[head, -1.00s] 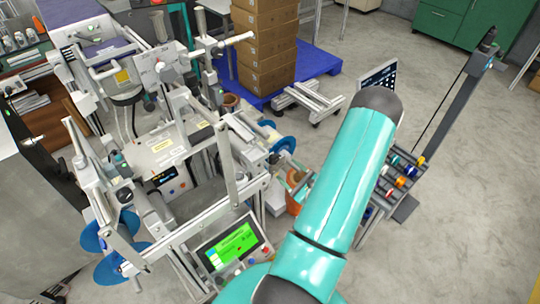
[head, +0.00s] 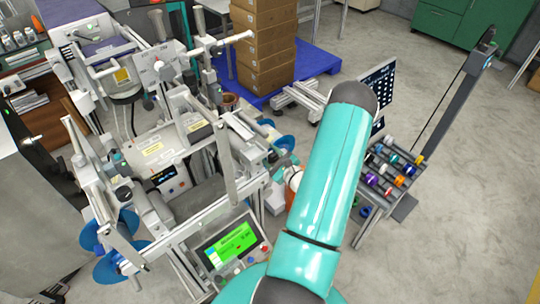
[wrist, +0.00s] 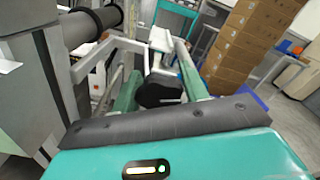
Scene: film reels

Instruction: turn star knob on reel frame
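The reel frame (head: 228,170) is a grey metal machine with bars and posts, filling the left and middle of the head view. Blue reels (head: 122,262) sit at its lower left, and another blue reel (head: 284,143) at its right side. My gripper (wrist: 158,62) shows in the wrist view with its two greenish fingers apart. A dark, lobed piece (wrist: 160,92), which looks like the star knob, shows between the fingers. I cannot tell whether they touch it. White frame bars stand just beyond.
A green-screened panel (head: 232,243) is at the front of the machine. Stacked cartons (head: 264,45) stand on a blue pallet (head: 318,62) behind. A rack of coloured spools (head: 393,172) stands right of my arm. The floor (head: 470,200) further right is clear.

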